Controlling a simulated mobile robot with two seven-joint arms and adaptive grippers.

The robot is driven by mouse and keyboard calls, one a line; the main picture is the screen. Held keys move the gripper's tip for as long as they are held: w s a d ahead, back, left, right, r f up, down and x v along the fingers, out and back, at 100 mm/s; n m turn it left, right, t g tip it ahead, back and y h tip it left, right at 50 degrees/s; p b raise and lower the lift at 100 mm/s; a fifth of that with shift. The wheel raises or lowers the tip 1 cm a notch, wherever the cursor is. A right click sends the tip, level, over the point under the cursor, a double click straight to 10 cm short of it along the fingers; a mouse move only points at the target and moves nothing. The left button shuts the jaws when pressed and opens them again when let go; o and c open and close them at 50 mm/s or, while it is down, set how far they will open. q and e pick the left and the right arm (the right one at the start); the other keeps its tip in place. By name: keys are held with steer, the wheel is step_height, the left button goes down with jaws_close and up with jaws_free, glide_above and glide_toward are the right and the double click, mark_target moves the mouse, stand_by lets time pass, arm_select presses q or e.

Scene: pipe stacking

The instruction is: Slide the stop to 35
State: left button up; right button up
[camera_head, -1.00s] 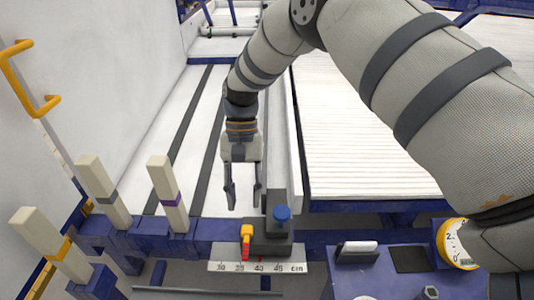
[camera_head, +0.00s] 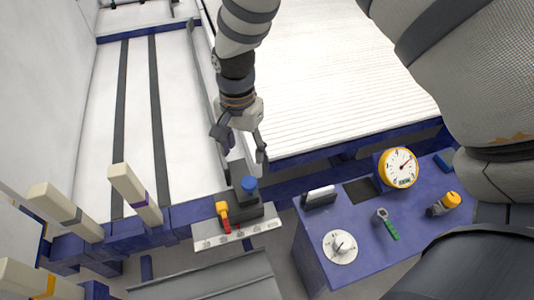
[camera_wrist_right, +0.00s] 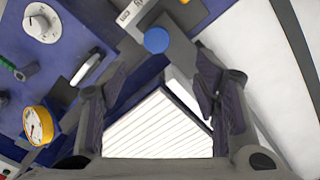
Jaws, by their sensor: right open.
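The stop is a dark grey block (camera_head: 238,219) with a blue knob (camera_head: 249,184) on top. A yellow lever (camera_head: 222,208) and a red pointer (camera_head: 226,225) are at its left side. A pale scale strip (camera_head: 262,229) runs along its front; its numbers are too blurred to read now. My right gripper (camera_head: 244,173) is open and empty, just behind and above the stop, its fingers spread. In the right wrist view the blue knob (camera_wrist_right: 157,40) shows beyond the gap between the fingers (camera_wrist_right: 160,75), apart from them. My left gripper is not in view.
A blue console (camera_head: 372,240) on the right carries a yellow gauge (camera_head: 398,168), a white dial (camera_head: 340,247), a green-handled tool (camera_head: 389,226) and a holder with a white piece (camera_head: 319,196). Several pale posts (camera_head: 135,192) stand left of the stop. A white slatted bed (camera_head: 330,75) lies behind.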

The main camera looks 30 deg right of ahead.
mark_target(249, 182)
steer(key=f, duration=0.3)
steer(key=f+b, duration=0.1)
steer(key=f, duration=0.7)
steer(key=shift+s+d+f, duration=0.1)
steer(key=shift+s+d, duration=0.05)
steer(key=shift+s, duration=0.2)
steer(key=shift+w+f, duration=0.1)
steer(key=shift+f, duration=0.4)
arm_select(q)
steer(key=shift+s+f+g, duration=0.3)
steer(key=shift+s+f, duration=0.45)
arm_select(e)
steer(key=shift+c, duration=0.6)
